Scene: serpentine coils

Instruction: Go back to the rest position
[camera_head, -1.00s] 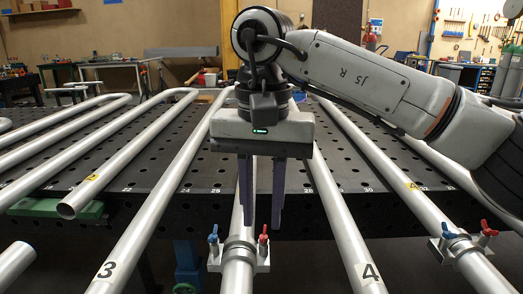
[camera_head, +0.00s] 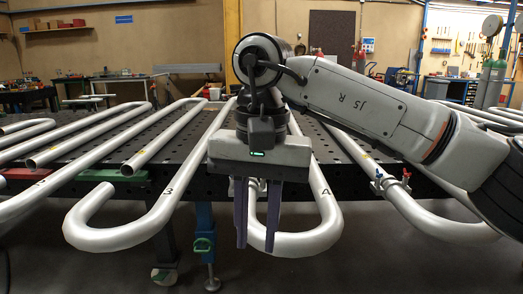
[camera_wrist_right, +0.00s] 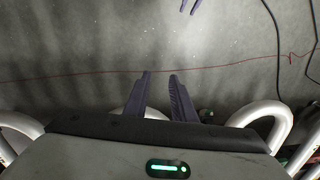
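My right gripper (camera_head: 256,245) hangs fingers down in the middle of the head view, its two purple fingers apart with nothing between them. It is in front of the silver serpentine coil (camera_head: 165,205), and its body and fingers hide part of the tubes marked 3 and 4. In the right wrist view the same gripper (camera_wrist_right: 158,85) is open over grey floor, with tube bends on both sides. The left gripper is not in the head view.
The coil lies on a dark perforated table (camera_head: 225,190), its U-bends overhanging the front edge. A clamp with blue and red handles (camera_head: 390,182) sits on a tube to the right. A green support (camera_head: 112,176) is at the left. The floor in front is clear.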

